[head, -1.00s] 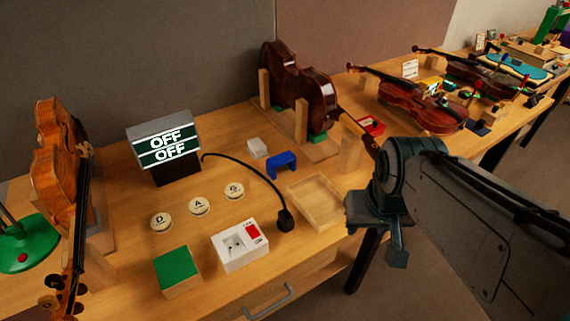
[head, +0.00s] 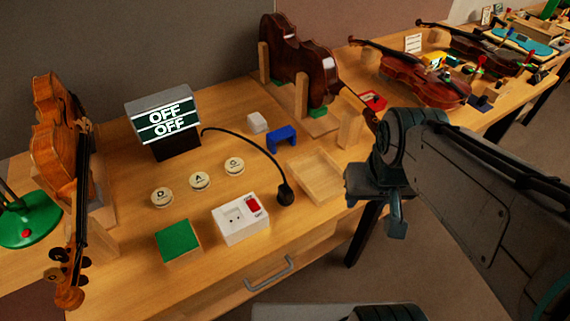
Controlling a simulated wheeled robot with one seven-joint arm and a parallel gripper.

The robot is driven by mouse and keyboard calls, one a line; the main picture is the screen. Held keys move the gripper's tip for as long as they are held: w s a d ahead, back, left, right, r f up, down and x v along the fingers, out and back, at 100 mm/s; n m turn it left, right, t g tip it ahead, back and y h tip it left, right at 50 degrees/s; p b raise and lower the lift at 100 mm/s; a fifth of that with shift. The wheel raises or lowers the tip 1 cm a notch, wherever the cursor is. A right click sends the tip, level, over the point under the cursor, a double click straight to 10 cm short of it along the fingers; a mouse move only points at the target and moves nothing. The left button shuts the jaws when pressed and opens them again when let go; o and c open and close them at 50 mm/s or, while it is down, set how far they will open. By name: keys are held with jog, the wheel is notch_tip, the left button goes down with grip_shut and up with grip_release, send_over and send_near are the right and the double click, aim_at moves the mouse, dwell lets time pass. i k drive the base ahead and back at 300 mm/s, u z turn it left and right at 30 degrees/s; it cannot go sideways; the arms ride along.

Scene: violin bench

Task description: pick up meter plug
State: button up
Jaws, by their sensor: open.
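The meter plug (head: 285,195) is a black plug on the end of a black cord (head: 250,143). It lies on the bench just right of the white socket box. My gripper (head: 372,206) is at the right, beyond the wooden tray and apart from the plug. It is open and seen from the side, with nothing visible in it.
A shallow wooden tray (head: 335,190) lies between plug and gripper. Violins stand left (head: 58,150) and behind (head: 300,65). A drawer handle (head: 270,272) juts out in front.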

aim_at(286, 197)
jog(key=k, duration=0.5)
jog(key=u, duration=0.75)
jog(key=i, duration=0.3)
jog(key=z, duration=0.3)
